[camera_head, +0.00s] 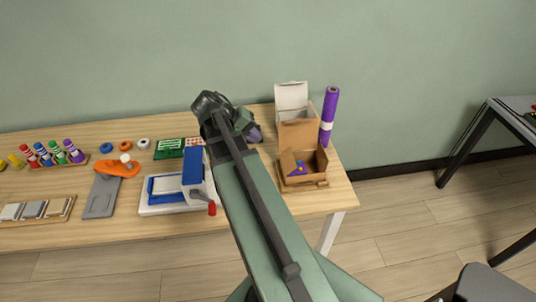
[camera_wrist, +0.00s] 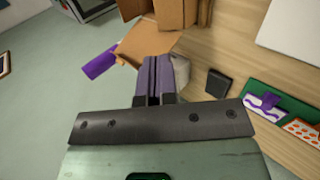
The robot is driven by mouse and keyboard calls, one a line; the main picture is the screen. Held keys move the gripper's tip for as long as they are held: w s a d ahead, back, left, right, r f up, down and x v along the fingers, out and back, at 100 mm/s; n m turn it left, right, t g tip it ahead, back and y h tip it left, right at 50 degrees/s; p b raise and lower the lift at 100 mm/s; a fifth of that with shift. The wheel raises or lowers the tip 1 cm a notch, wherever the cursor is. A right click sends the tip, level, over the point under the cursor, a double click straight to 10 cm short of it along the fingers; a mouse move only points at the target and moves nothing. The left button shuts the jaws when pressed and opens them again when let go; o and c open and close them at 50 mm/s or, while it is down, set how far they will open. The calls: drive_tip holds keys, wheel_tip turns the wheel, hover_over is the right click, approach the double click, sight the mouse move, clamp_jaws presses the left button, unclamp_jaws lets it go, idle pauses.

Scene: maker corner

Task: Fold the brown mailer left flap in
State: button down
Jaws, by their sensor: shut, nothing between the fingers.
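The brown mailer (camera_head: 305,186) sits open near the right end of the table. Its left flap (camera_head: 288,161) stands up along the left side, and a purple item with a small yellow spot (camera_head: 301,168) shows inside. My gripper (camera_head: 256,134), with purple fingers, is left of and behind the mailer, partly hidden by my arm. In the wrist view my gripper (camera_wrist: 153,66) is shut and empty. Brown cardboard (camera_wrist: 150,46) shows just beyond the fingertips; I cannot tell which box it belongs to.
An open brown box with a white-faced lid (camera_head: 297,130) stands behind the mailer, with a purple roll (camera_head: 328,116) upright beside it. A blue and white press (camera_head: 176,190) stands to the left. Green cards (camera_head: 169,148) lie behind the press. A small black square (camera_wrist: 218,83) lies near my gripper.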

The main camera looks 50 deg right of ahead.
sight(292, 157)
drive_tip(key=b+x, duration=0.9)
drive_tip(key=x, duration=0.4)
drive_tip(key=shift+s+d+f, duration=0.1)
drive_tip(key=shift+f, duration=0.05)
drive_tip(key=shift+s+d+f+b, duration=0.35)
drive_tip(key=shift+d+b, duration=0.1)
drive_tip(key=shift+b, duration=0.05)
drive_tip(key=shift+s+r, duration=0.1)
